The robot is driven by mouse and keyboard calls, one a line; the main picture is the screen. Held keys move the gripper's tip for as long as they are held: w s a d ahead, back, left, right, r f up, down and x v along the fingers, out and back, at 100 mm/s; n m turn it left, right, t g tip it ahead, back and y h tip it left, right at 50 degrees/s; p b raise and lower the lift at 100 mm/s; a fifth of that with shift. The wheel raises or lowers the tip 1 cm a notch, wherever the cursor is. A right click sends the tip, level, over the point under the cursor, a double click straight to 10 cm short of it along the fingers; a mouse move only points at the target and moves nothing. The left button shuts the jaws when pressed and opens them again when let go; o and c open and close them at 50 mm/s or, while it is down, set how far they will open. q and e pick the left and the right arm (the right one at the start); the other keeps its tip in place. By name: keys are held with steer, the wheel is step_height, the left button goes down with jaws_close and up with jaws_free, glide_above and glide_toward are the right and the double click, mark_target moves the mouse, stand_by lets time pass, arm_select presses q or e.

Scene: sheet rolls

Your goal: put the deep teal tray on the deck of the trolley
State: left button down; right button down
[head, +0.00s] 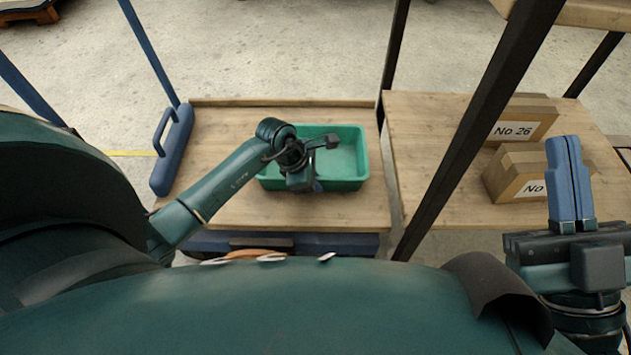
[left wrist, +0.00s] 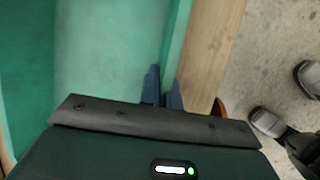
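The deep teal tray (head: 348,170) sits on, or just over, the wooden deck (head: 225,150) of the trolley, toward its right side. It looks level and empty. My left gripper (head: 317,186) is above the tray's near wall. In the left wrist view its blue fingers (left wrist: 162,88) are close together, one on each side of the tray wall (left wrist: 180,40), and look shut on it.
A wooden shelf (head: 425,135) with dark posts (head: 480,110) stands right of the trolley and carries cardboard boxes (head: 520,122). The trolley's blue handle (head: 172,145) is at its left end. The deck left of the tray is clear. Someone's shoes (left wrist: 268,122) show on the floor.

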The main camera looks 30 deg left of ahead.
arm_select(q)
steer(key=shift+f, duration=0.1)
steer(key=c, duration=1.6)
jaws_free()
arm_select(e)
steer(key=shift+r, duration=0.1)
